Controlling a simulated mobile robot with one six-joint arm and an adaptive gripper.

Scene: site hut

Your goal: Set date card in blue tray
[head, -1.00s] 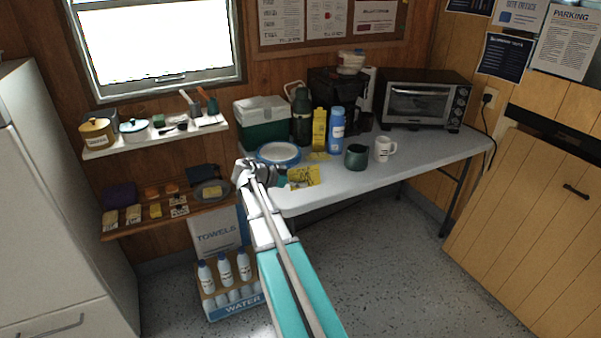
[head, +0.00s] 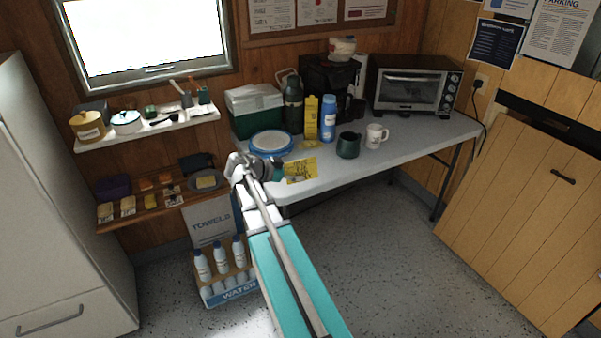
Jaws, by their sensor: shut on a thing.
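The date card appears to be the yellow card with dark print (head: 300,170), over the front left of the grey table. My gripper (head: 279,173) is shut on the card's left side; the fingertips are small and partly hidden by my wrist. I cannot tell whether the card touches the tabletop. A round, blue-rimmed tray with a pale inside (head: 271,151) lies on the table behind and left of the card, apart from it. It is the only blue tray-like thing I see.
A dark green mug (head: 348,146), a white mug (head: 377,136), a blue bottle (head: 328,118) and a yellow carton (head: 311,119) stand on the table (head: 410,149). A green cooler (head: 254,112) stands behind the tray. Shelves are at left. Bare tabletop lies right of the card.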

